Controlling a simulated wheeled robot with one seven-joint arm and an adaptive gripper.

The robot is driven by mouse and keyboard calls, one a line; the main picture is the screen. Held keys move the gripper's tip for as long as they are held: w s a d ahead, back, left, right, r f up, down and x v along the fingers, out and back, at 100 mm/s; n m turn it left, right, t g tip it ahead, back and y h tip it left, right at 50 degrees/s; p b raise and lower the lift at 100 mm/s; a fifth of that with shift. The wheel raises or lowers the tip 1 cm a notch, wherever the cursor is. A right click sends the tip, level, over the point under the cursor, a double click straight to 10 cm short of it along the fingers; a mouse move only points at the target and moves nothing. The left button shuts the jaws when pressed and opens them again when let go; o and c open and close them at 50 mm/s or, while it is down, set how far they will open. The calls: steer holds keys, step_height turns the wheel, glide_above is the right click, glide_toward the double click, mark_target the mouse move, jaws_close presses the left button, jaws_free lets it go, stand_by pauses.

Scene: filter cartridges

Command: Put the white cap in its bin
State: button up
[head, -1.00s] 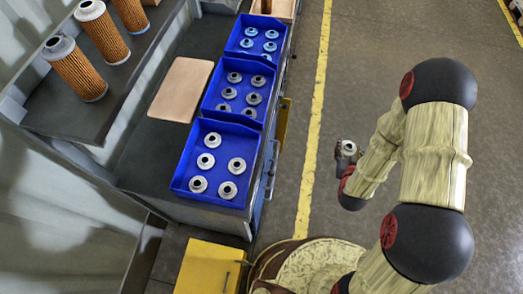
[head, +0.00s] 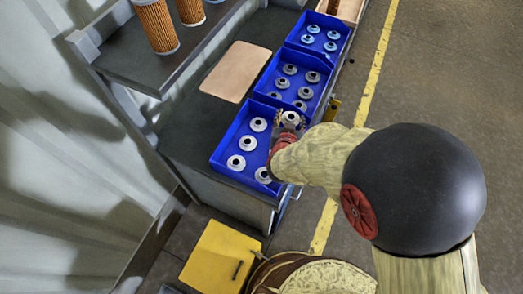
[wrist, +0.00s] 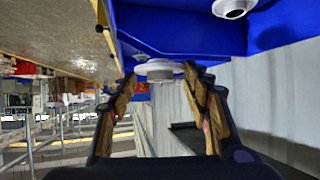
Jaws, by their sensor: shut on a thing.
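My gripper (head: 289,122) is shut on a white cap (head: 291,117), a round flanged piece with a dark centre hole. In the wrist view the white cap (wrist: 160,69) sits between the two fingertips (wrist: 161,76). The gripper is over the far right part of the nearest blue bin (head: 224,149), which holds several white caps like it, one of them at its left side (head: 247,143). I cannot tell whether the held cap touches the bin. My gripper and forearm hide the bin's right side.
A middle blue bin (head: 262,84) holds several grey caps, and a far blue bin (head: 345,35) holds several bluish ones. A tan board (head: 236,72) lies left of them. Orange filter cartridges (head: 156,25) stand on a shelf at upper left. A yellow box (head: 215,250) is below.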

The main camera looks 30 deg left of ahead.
steer(key=shift+s+a, duration=0.3)
steer(key=shift+a, duration=0.15)
steer(key=shift+s+f, duration=0.1)
steer(key=shift+f, duration=0.15)
step_height(320, 180, down, 9)
steer(key=b, duration=0.3)
steer(key=shift+f+b, duration=0.1)
steer(key=shift+b, duration=0.2)
steer(key=shift+f, duration=0.2)
steer(key=o, duration=0.6)
